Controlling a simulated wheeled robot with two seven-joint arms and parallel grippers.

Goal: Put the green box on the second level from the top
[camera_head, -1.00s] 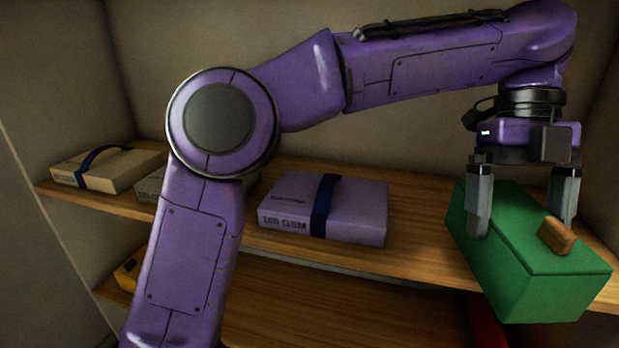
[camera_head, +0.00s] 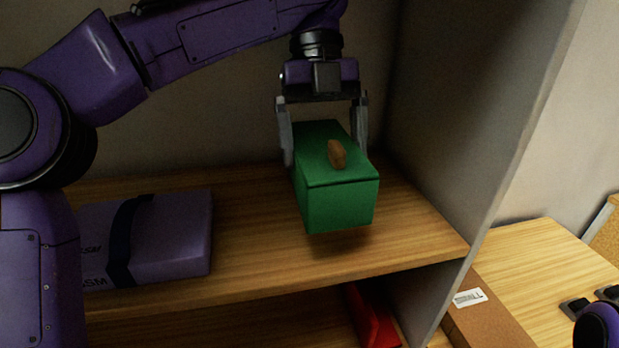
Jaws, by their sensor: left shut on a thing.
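The green box (camera_head: 338,205), with a small brown handle on its lid, is at the right part of a wooden shelf board (camera_head: 410,245). My left gripper (camera_head: 325,140) comes down from above and is shut on the box, one finger on each side. A shadow lies under the box's front end; I cannot tell whether the box touches the board or hangs just above it.
A purple package with a dark band (camera_head: 175,235) lies on the same board to the left. A red object (camera_head: 372,318) is on the level below. The shelf's side wall (camera_head: 470,130) stands right of the box. A light wooden table (camera_head: 540,265) is beyond it.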

